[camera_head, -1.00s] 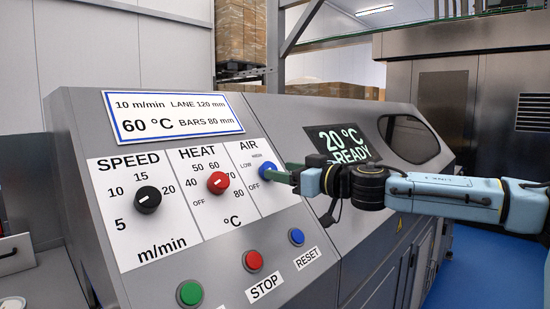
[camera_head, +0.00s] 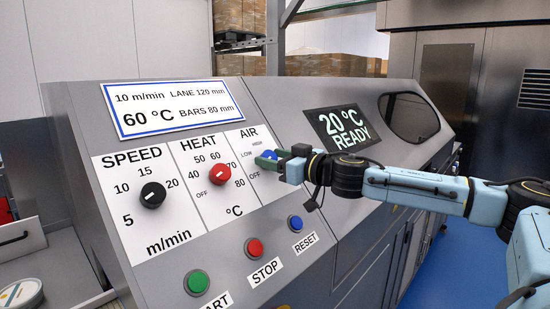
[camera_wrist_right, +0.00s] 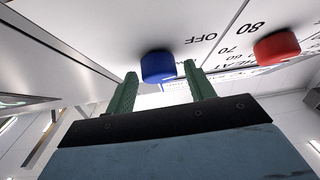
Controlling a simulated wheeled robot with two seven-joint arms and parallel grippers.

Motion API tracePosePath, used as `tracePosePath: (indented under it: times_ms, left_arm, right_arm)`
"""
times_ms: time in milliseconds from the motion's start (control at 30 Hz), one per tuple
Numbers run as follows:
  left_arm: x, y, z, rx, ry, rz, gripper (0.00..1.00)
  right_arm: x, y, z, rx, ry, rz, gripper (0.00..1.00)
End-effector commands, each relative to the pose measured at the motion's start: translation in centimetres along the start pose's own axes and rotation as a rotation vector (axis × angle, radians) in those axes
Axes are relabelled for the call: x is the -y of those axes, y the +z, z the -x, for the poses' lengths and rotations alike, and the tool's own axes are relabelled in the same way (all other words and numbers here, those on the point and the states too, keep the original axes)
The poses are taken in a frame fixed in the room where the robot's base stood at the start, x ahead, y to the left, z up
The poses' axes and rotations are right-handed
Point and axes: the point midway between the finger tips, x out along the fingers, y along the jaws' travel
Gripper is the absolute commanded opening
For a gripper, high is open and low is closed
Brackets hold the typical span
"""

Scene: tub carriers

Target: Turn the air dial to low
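The blue air dial (camera_head: 271,154) is on the sloped console panel under the word AIR, with LOW and HIGH marks beside it. My right gripper (camera_head: 273,160) reaches it from the right, its green fingers partly covering it. In the right wrist view the blue dial (camera_wrist_right: 158,67) shows between the tips of the spread fingers of the right gripper (camera_wrist_right: 160,72), with gaps at both sides. I cannot tell whether the tips reach past its face. The dial's pointer setting is not readable. My left gripper is not in view.
The red heat dial (camera_head: 220,174) and black speed dial (camera_head: 153,195) are left of the air dial. Below are green start (camera_head: 197,282), red stop (camera_head: 254,247) and blue reset (camera_head: 295,222) buttons. A display (camera_head: 342,128) reads 20 °C READY.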

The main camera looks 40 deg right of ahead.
Motion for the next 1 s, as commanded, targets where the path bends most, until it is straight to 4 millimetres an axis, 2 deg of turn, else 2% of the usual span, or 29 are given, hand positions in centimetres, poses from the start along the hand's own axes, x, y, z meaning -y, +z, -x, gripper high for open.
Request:
tracePosePath:
  times_ms: [33, 300, 667, 1000]
  left_arm:
    - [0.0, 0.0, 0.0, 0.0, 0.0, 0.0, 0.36]
    - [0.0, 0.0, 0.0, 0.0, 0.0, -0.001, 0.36]
    - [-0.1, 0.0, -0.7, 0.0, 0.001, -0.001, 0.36]
    - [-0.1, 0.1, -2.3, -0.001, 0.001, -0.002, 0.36]
  right_arm:
    - [0.0, 0.0, 0.0, 0.0, 0.0, 0.0, 0.47]
    - [0.0, 0.0, 0.0, 0.0, 0.0, 0.0, 0.14]
    - [0.1, 0.1, 0.0, -0.001, 0.044, -0.053, 0.14]
    - [0.5, 0.1, -0.1, -0.002, 0.215, -0.25, 0.14]
